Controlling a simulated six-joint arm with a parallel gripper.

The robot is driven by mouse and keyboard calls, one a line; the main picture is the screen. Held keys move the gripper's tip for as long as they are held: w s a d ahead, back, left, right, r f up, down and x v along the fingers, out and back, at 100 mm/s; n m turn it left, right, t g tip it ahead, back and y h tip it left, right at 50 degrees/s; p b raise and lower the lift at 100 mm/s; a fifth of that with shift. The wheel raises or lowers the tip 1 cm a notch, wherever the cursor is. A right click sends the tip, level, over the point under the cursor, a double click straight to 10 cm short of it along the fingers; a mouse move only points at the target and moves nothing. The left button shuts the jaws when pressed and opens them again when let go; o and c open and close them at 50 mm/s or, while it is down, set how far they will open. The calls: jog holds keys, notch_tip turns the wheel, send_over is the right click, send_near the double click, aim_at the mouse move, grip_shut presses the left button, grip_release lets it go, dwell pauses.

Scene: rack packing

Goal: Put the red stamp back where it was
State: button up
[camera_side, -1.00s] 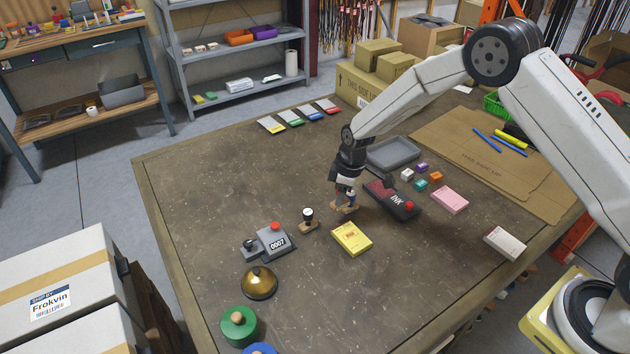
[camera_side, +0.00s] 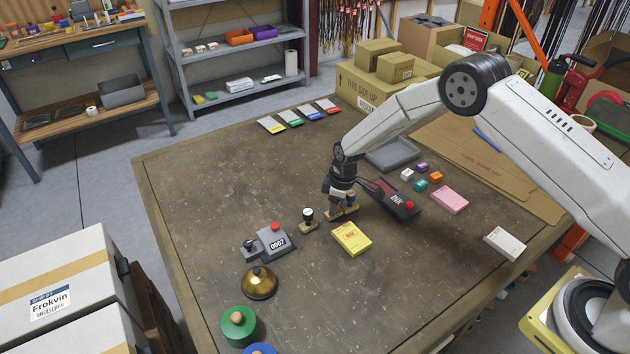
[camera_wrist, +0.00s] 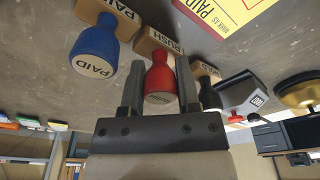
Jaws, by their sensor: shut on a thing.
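My gripper (camera_side: 338,204) is low over the middle of the table. In the wrist view its two fingers (camera_wrist: 160,88) are closed around the red stamp (camera_wrist: 160,76), a red handle marked RUSH on a wooden base. The red handle is hidden by my gripper in the side view. The black stamp (camera_side: 308,216) stands on the other side, also in the wrist view (camera_wrist: 208,95). I cannot tell whether the red stamp's base touches the table.
A yellow PAID box (camera_side: 351,240) lies just in front, and the dark INK pad (camera_side: 397,203) is just right. A grey tray (camera_side: 392,155) is behind.

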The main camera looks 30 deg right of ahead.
aim_at(340, 213)
jog(key=shift+f, duration=0.2)
jog(key=o, duration=1)
notch_tip(340, 213, up, 12)
jog(key=s+d, duration=0.1)
jog(key=shift+s, duration=0.2)
dwell(0.3)
jog(key=shift+d, duration=0.1)
jog(key=shift+r, duration=0.1)
dwell(0.4)
